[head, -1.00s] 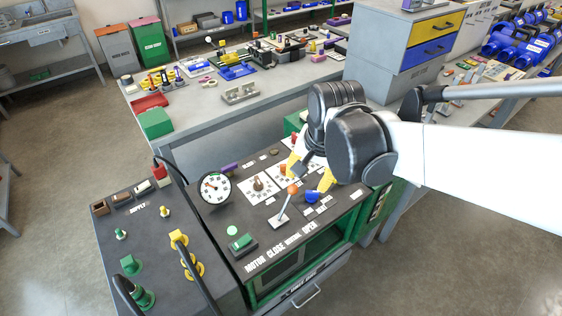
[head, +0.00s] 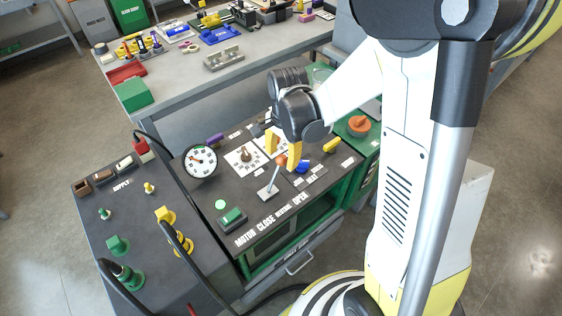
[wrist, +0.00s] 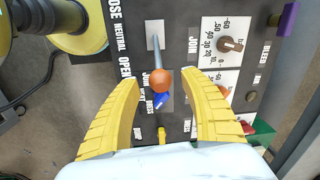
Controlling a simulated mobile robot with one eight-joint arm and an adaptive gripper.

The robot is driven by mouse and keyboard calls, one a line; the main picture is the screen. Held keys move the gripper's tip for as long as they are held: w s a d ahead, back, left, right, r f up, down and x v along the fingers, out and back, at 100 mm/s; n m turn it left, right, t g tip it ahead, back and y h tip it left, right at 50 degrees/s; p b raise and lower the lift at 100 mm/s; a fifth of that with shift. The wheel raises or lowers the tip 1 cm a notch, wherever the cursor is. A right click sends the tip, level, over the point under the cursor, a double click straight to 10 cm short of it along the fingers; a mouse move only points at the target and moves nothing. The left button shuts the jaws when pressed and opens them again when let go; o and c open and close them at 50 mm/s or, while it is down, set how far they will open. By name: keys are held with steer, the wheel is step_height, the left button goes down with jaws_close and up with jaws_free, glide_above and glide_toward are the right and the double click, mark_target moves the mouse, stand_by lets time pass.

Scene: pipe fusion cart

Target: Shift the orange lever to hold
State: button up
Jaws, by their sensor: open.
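The lever with the orange ball top (head: 281,160) stands on a pale plate (head: 267,194) on the dark panel. It leans toward the upper right in the head view. In the wrist view its orange ball (wrist: 162,80) and grey shaft (wrist: 157,48) show between the fingers. My gripper (head: 283,154) is open, its two yellow fingers on either side of the ball. In the wrist view (wrist: 158,76) gaps show on both sides of the ball, so neither finger appears to touch it. I can read close, neutral and open labels; I cannot make out a hold label.
A blue handle (head: 302,166) is close beside the lever, and a yellow one (head: 332,145) lies further right. An orange knob (head: 358,125) sits on a green top. A round gauge (head: 201,161) and green switch (head: 232,218) are left. Dark cables cross the left cart top.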

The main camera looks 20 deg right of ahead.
steer(key=shift+f, duration=0.85)
jaws_close()
steer(key=a+h, duration=0.1)
steer(key=s+a+h+b, duration=0.1)
steer(key=a, duration=0.1)
steer(key=a+r+t+h, duration=0.1)
steer(key=shift+s+a+h+b, duration=0.15)
steer(key=shift+a+h+b, duration=0.15)
steer(key=shift+h+b, duration=0.1)
steer(key=shift+s+a+r+h, duration=0.15)
steer(key=shift+a+h, duration=0.2)
steer(key=shift+h, duration=0.15)
jaws_free()
